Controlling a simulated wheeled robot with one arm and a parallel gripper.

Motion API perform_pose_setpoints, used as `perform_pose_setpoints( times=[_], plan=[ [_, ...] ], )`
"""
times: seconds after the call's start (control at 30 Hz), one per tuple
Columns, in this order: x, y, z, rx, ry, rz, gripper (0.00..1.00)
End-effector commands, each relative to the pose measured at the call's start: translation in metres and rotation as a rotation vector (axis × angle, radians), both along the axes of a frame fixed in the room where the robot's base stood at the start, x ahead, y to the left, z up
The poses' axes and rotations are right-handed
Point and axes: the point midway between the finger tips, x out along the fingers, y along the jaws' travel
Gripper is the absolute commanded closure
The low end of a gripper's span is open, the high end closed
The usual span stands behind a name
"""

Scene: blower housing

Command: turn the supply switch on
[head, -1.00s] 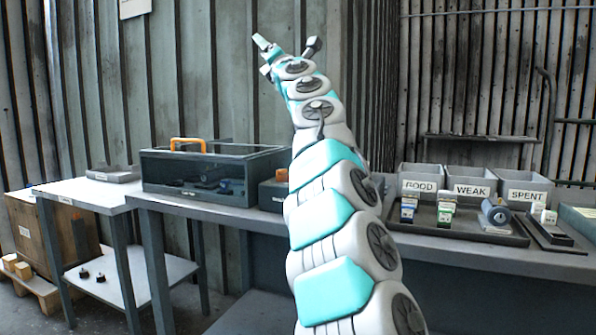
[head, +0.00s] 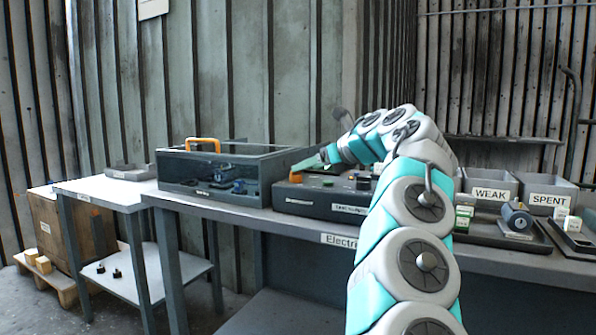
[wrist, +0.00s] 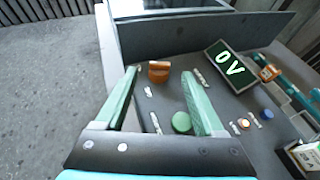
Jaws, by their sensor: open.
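A dark control box (head: 335,203) stands on the bench with small controls on its top. An orange knob (wrist: 158,71), likely the supply switch, sits on that top and also shows in the head view (head: 296,178). Its label is too small to read. A green round button (wrist: 181,122) and a display reading "0V" (wrist: 231,65) are on the same panel. My gripper (wrist: 162,72) is open and empty. In the wrist view the knob lies between its green fingertips, but I cannot tell the height gap. In the head view my gripper (head: 308,163) is above the panel.
A glass-sided case (head: 215,178) with an orange handle (head: 203,145) stands left of the control box. To the right are bins marked WEAK (head: 489,193) and SPENT (head: 548,199), and a tray of parts (head: 490,232). A small blue button (wrist: 267,114) is on the panel.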

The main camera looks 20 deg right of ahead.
Motion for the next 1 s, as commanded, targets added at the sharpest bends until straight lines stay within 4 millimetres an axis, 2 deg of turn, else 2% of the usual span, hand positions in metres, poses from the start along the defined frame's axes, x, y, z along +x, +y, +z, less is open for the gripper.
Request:
perform_pose_setpoints(
  times=[0.4, 0.77, 1.0],
  plan=[
    [0.05, 0.014, -0.019, 0.0, 0.0, 0.001, 0.3],
    [0.057, 0.016, -0.023, 0.001, -0.004, -0.002, 0.3],
    [0.057, 0.016, -0.023, 0.001, -0.004, -0.002, 0.56]
  ],
)
